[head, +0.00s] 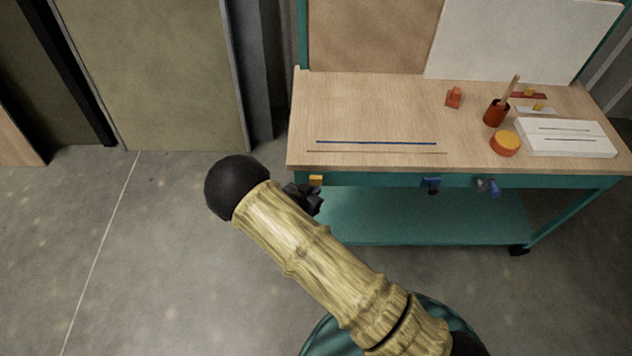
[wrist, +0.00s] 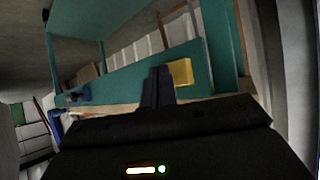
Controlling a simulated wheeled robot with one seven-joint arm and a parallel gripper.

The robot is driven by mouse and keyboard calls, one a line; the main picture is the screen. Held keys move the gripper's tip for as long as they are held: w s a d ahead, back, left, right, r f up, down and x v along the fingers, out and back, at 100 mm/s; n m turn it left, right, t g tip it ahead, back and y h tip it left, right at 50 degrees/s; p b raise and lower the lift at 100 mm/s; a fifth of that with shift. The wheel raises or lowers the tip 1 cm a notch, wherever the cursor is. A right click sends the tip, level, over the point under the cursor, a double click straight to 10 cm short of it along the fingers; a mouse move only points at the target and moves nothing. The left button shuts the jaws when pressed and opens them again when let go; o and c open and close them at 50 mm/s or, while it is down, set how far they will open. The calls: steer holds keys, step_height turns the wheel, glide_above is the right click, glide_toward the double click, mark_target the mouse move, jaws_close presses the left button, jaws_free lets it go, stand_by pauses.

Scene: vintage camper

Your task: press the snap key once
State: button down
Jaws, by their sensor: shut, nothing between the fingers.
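A small yellow key (head: 316,180) sits on the teal front rail of the workbench, near its left end. It is the part that looks most like the snap key; no label is readable. It also shows as a yellow square in the wrist view (wrist: 182,72), just right of my fingertips. My gripper (head: 305,198) is dark and partly hidden behind my arm, just below the yellow key. In the wrist view my gripper's fingers (wrist: 157,84) are together and empty, close beside the key. I cannot tell whether they touch it.
The wooden benchtop (head: 370,110) carries an orange block (head: 453,97), a brown cup (head: 496,112), a round orange-yellow tin (head: 505,143) and a white slotted block (head: 566,139). Open floor lies left.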

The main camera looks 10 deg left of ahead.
steer(key=shift+s, duration=0.1)
steer(key=s, duration=0.2)
steer(key=s+d, duration=0.1)
steer(key=s, duration=0.1)
steer(key=shift+s+d+p, duration=0.1)
steer(key=shift+s+p, duration=0.3)
stand_by(0.9)
steer(key=w+d+r+g+y+p, duration=0.1)
steer(key=w+d+r+g+y, duration=0.15)
steer(key=d+r, duration=0.5)
steer(key=w+d+r+g+y+p, duration=0.1)
steer(key=d+r+g, duration=0.25)
steer(key=r, duration=0.75)
steer(key=s+d+r+n, duration=0.1)
steer(key=s+d+r, duration=0.5)
steer(key=d, duration=0.3)
steer(key=s+d+r+n+g, duration=0.1)
steer(key=s+d+r+n, duration=0.1)
steer(key=s+d+r, duration=0.5)
steer(key=shift+s+d+g+p, duration=0.3)
steer(key=shift+s+d, duration=0.2)
steer(key=shift+d, duration=0.6)
